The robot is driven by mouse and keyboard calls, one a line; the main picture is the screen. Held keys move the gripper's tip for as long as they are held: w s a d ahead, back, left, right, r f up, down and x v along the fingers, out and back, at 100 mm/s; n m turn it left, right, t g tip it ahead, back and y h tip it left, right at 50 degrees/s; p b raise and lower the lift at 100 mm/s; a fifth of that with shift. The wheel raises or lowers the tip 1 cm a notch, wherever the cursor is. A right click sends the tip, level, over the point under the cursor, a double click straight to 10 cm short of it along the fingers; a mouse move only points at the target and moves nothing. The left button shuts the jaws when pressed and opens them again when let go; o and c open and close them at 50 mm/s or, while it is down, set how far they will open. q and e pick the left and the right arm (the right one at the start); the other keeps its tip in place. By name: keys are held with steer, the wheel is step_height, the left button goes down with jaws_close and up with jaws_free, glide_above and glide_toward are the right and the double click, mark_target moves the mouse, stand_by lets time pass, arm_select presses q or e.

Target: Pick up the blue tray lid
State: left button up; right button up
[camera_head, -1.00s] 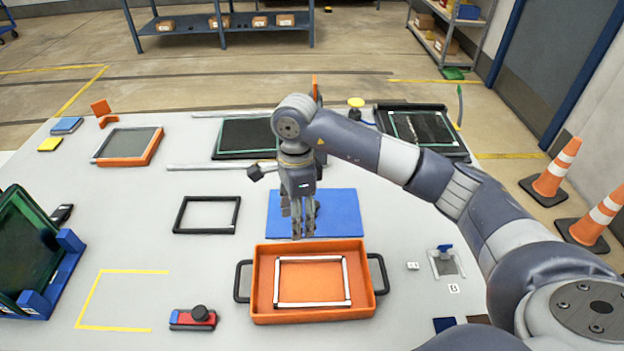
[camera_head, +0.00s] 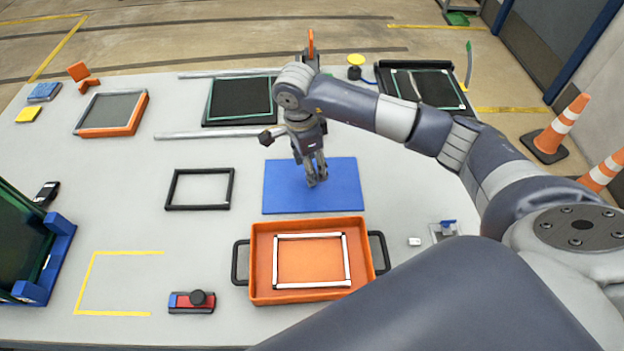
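The blue tray lid (camera_head: 285,190) is a flat blue rectangle on the table, just behind the orange tray (camera_head: 262,285). My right gripper (camera_head: 317,183) reaches in from the right and points down over the middle of the lid. Its fingers hide a small part of the lid. The fingertips look close together, and I cannot tell whether they touch the lid or how far they are open. The lid looks flat. The orange tray has black side handles and a white frame (camera_head: 312,285) inside. My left gripper is not in view.
A black frame (camera_head: 200,206) lies left of the lid. A red and blue device (camera_head: 190,302) sits near the front, beside yellow tape lines. Dark framed panels (camera_head: 240,100) and metal rails lie behind. A blue stand (camera_head: 55,262) holds a panel at left.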

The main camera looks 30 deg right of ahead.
step_height(320, 180, down, 2)
steer(key=shift+d+f+p, duration=0.1)
steer(key=shift+f+p, duration=0.15)
steer(key=shift+p, duration=0.15)
steer(key=shift+f, duration=0.4)
steer(key=shift+d+f, duration=0.1)
steer(key=shift+f, duration=0.05)
steer(key=c, duration=0.8)
jaws_close()
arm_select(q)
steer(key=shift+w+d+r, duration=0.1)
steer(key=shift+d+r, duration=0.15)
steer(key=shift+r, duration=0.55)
